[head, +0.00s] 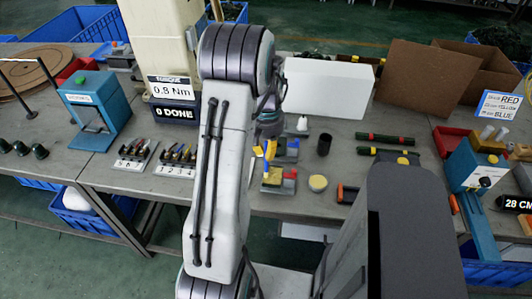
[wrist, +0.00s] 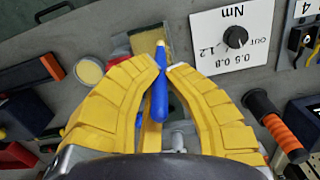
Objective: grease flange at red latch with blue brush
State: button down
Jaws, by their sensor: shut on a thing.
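My gripper (wrist: 162,68) has yellow ribbed fingers, closed around the blue brush (wrist: 158,100). The brush's blue handle lies between the fingers and its pale tip points away from the palm, over a yellowish block (wrist: 150,40). In the head view my gripper (head: 270,150) is low over the bench, just above small blocks. A red block (head: 290,173) sits beside a yellow one (head: 271,178). Blue fixture parts (head: 290,155) stand behind them. My arm hides part of this area. I cannot make out the flange or the red latch clearly.
A round pale-yellow pot (head: 318,183) stands right of the blocks, with a black cup (head: 324,144) behind. A white box (head: 328,88) and the torque stand (head: 172,98) are at the back. Red and green rods (head: 385,138) lie to the right.

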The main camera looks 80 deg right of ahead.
dwell(0.3)
jog(key=shift+a+b, duration=0.4)
jog(key=shift+a, duration=0.35)
jog(key=shift+r, duration=0.15)
notch_tip(320, 180, up, 3)
jog(key=shift+f+p, duration=0.1)
jog(key=shift+p, duration=1.05)
jog(key=shift+d, duration=0.1)
